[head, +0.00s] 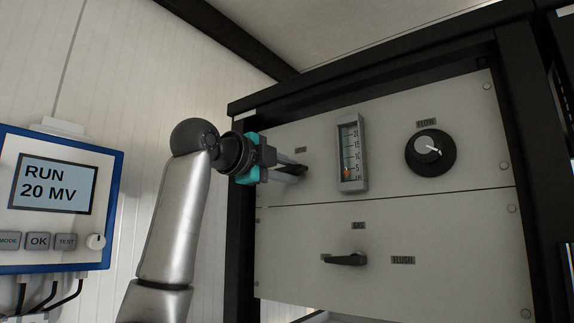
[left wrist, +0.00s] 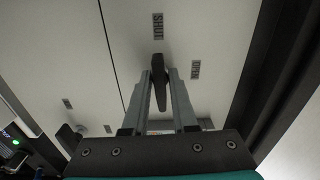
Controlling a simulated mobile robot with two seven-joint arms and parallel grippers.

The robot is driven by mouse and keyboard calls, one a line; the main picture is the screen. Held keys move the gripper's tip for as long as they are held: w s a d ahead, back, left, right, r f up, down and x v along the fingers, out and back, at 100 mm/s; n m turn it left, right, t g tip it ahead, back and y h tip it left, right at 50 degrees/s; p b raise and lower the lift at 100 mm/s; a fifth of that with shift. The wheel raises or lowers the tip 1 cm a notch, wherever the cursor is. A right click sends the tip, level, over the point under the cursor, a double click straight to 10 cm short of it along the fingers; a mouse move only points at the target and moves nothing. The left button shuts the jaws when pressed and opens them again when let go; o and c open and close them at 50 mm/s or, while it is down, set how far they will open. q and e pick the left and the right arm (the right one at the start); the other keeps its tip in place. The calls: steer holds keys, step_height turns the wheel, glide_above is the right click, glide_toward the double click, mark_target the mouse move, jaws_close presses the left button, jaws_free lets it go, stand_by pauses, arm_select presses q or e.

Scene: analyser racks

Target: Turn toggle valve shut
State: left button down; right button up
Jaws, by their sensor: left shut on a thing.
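The toggle valve is a black lever (left wrist: 157,82) on the upper grey panel (head: 400,186). In the left wrist view its thick end lies below a SHUT label (left wrist: 158,26), and its narrow end runs down the picture, away from that label. A second label (left wrist: 195,69), too small to read surely, is to its right. My left gripper (head: 292,169) comes in from the left in the head view and is shut on the lever, which it partly hides there. In the left wrist view the two fingers (left wrist: 162,98) stand on either side of it. My right gripper is out of view.
A gauge (head: 348,154) and a FLOW knob (head: 430,153) are right of the gripper. A second black lever (head: 346,259), beside a FLUSH label (head: 402,260), is on the lower panel. A black frame (head: 241,255) borders the panels. A blue display unit (head: 57,128) reads RUN 20 MV.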

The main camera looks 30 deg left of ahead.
arm_select(q)
steer(key=shift+d+m, duration=0.1)
steer(key=shift+m, duration=0.3)
steer(key=shift+f, duration=0.1)
steer(key=c, duration=0.9)
jaws_free()
steer(key=shift+s, duration=0.1)
steer(key=shift+o, duration=0.2)
steer(key=shift+s, duration=0.35)
steer(key=s+a+b, duration=0.1)
steer(key=s+b, duration=0.3)
steer(key=s, duration=1)
steer(key=shift+s, duration=0.2)
steer(key=shift+a, duration=0.1)
